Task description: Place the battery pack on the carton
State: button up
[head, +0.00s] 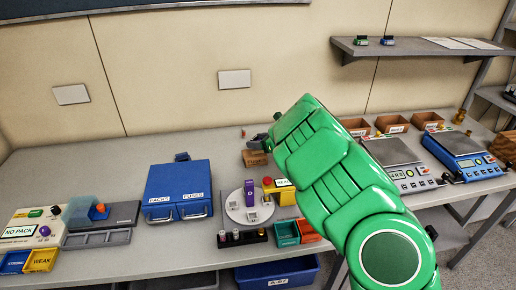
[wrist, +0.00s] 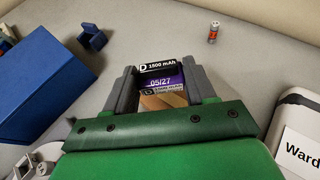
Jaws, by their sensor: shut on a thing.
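A patch of the brown carton (wrist: 158,102) shows just below the pack between the fingers. I cannot tell whether the pack touches it. In the head view the small brown carton (head: 255,158) stands near the back of the bench, with my gripper (head: 260,141) directly above it. The pack is hard to make out there, and my green arm hides the bench to the right.
A blue PACKS/FUSES box (head: 178,190) stands left of the carton. A small blue holder (wrist: 90,38) and a small upright cylinder (wrist: 213,34) stand nearby. In front is a round white turntable (head: 238,211) with a purple block. Bare bench lies around the carton.

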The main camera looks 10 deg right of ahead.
aim_at(258, 154)
jog(key=shift+f, duration=1.55)
jog(key=shift+f, duration=0.1)
jog(key=o, duration=1.1)
jog(key=shift+v, duration=6.05)
jog(key=shift+w, duration=0.1)
